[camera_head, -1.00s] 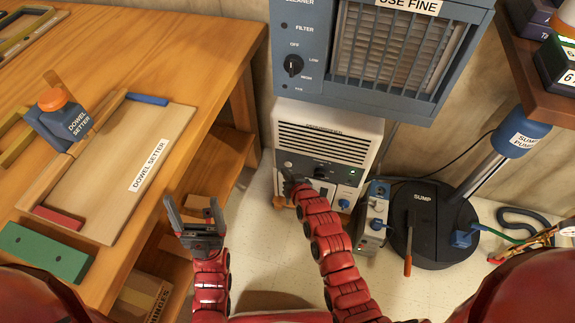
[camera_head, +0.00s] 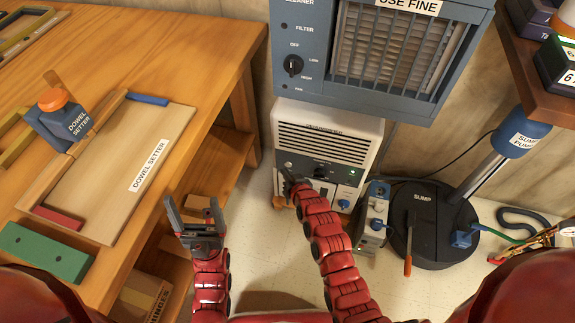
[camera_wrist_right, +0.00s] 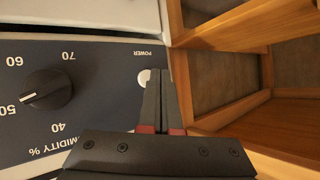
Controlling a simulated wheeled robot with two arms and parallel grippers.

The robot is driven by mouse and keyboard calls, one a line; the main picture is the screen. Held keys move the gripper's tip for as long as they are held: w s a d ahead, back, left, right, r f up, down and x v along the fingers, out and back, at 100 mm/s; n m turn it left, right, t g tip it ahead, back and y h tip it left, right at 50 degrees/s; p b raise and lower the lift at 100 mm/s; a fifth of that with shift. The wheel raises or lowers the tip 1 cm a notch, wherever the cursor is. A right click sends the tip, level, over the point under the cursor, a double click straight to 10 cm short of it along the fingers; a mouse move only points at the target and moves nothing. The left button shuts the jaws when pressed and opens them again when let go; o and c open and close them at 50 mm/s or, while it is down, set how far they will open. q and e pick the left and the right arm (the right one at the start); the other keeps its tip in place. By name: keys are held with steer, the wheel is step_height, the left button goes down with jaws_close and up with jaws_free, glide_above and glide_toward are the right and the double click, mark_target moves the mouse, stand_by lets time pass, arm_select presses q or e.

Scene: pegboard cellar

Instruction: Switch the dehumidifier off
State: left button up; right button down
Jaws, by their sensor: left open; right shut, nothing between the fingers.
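The dehumidifier (camera_head: 325,145) is a pale box with a slatted front and a dark control panel, standing on the floor under the blue air cleaner. A small green light (camera_head: 352,172) glows on its panel. In the right wrist view, the panel shows a round white button (camera_wrist_right: 143,77) marked POWER and a black humidity knob (camera_wrist_right: 46,88). My right gripper (camera_head: 287,176) is shut and empty at the panel's left end. In the wrist view its fingertips (camera_wrist_right: 157,74) overlap the button's edge; I cannot tell whether they touch it. My left gripper (camera_head: 192,210) is open and empty, beside the workbench.
The air cleaner (camera_head: 305,60) sits directly above the dehumidifier. A wooden workbench (camera_head: 215,50) with a dowel setter (camera_head: 68,118) is at left. A grey box with plugs (camera_head: 374,215) and the black sump lid (camera_head: 430,235) stand at right. Some floor in front is clear.

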steer(key=shift+w, duration=0.1)
stand_by(0.5)
steer(key=shift+w+d, duration=0.15)
steer(key=shift+w, duration=0.2)
stand_by(0.4)
steer(key=shift+s, duration=0.5)
steer(key=shift+a, duration=0.2)
